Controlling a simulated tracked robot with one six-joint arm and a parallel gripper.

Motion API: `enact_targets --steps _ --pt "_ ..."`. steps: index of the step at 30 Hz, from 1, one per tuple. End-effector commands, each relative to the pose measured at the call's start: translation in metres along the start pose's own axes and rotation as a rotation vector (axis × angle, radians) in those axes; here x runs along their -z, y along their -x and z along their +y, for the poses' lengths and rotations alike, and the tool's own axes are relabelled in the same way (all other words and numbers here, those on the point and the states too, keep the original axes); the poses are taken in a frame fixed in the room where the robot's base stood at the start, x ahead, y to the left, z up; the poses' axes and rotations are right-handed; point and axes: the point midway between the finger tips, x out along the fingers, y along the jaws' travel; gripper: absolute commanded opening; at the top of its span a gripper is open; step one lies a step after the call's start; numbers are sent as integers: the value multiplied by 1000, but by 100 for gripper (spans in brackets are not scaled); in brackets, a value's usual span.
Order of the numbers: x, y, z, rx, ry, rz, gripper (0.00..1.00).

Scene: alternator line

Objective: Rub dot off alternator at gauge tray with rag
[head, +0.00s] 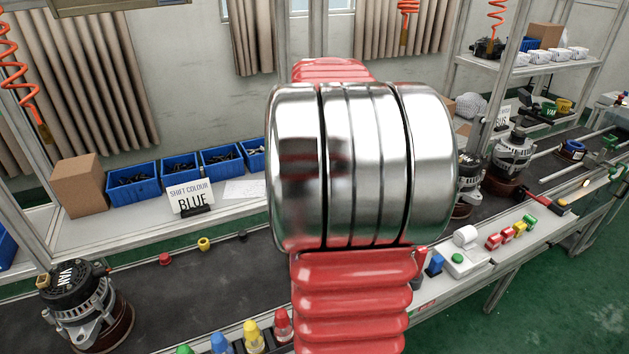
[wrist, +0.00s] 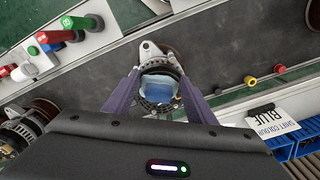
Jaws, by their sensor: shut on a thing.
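In the wrist view my gripper (wrist: 160,86) is shut on a pale blue-grey rag (wrist: 160,92) between its two purple fingers. An alternator (wrist: 150,50) is directly beyond the rag, and the rag hides much of it. I cannot tell whether rag and alternator touch. No dot shows on the visible part. In the head view my own arm covers the middle, hiding the gripper, the rag and this alternator. Other alternators stand at the left, marked VAN (head: 75,295), and at the right (head: 513,152). I cannot make out the gauge tray.
Coloured bottles (head: 253,337) line the near edge. Blue bins (head: 133,180) and a sign reading SHIFT COLOUR BLUE (head: 191,198) stand behind.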

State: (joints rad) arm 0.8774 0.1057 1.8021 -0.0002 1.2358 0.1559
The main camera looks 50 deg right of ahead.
Motion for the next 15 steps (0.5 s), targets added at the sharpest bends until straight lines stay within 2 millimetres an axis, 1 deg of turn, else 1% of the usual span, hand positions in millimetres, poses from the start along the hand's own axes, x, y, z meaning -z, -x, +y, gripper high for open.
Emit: enact_targets --steps 1,15 --pt "0 5 -2 1 3 3 30" --pt "0 42 -7 1 16 2 30"
